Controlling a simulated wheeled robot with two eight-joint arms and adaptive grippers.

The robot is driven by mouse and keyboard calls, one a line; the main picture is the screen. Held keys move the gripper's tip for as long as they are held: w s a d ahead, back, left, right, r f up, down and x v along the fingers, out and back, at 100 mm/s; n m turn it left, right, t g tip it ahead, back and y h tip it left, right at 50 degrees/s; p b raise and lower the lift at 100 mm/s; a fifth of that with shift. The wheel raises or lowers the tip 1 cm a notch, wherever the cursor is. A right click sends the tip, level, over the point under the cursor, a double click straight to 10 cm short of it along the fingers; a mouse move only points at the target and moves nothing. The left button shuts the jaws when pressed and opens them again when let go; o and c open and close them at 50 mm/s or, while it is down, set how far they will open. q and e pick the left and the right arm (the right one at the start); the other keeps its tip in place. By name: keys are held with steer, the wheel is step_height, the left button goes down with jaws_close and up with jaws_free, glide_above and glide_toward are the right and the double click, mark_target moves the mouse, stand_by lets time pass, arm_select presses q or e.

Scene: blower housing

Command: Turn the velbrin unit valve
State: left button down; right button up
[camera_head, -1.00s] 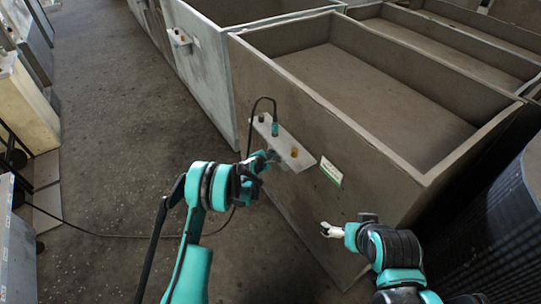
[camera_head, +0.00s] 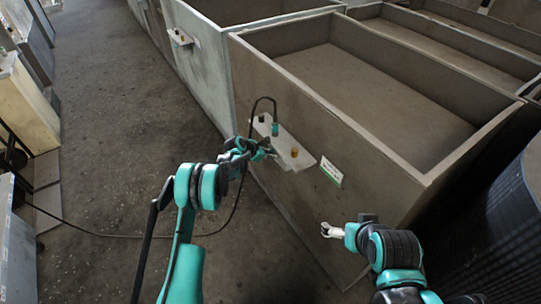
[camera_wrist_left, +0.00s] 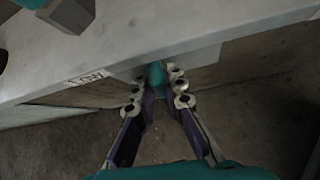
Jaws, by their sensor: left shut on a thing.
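A pale panel (camera_head: 303,162) juts from the near side of a large brown bin. It carries brass-coloured knobs (camera_head: 294,153) and a teal fitting (camera_head: 275,129) with a black hose looping from it. My left gripper (camera_head: 266,153) is at the panel's left edge. In the left wrist view its fingers (camera_wrist_left: 157,92) are shut on a small teal part (camera_wrist_left: 156,74) at the edge of the pale panel, which looks like the valve handle and is mostly hidden. My right gripper (camera_head: 328,230) hangs apart from the bin's lower wall; its finger gap is too small to judge.
The brown bin (camera_head: 335,110) is open and empty, with a green-and-white label (camera_head: 331,171) beside the panel. A paler bin (camera_head: 205,70) with a similar panel (camera_head: 180,37) stands behind. A black ribbed surface (camera_head: 500,235) is at the right.

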stand_by(0.4)
arm_select(q)
steer(key=c, duration=1.6)
jaws_free()
steer(key=v, duration=1.2)
steer(key=shift+w, duration=0.1)
steer(key=shift+r, duration=0.1)
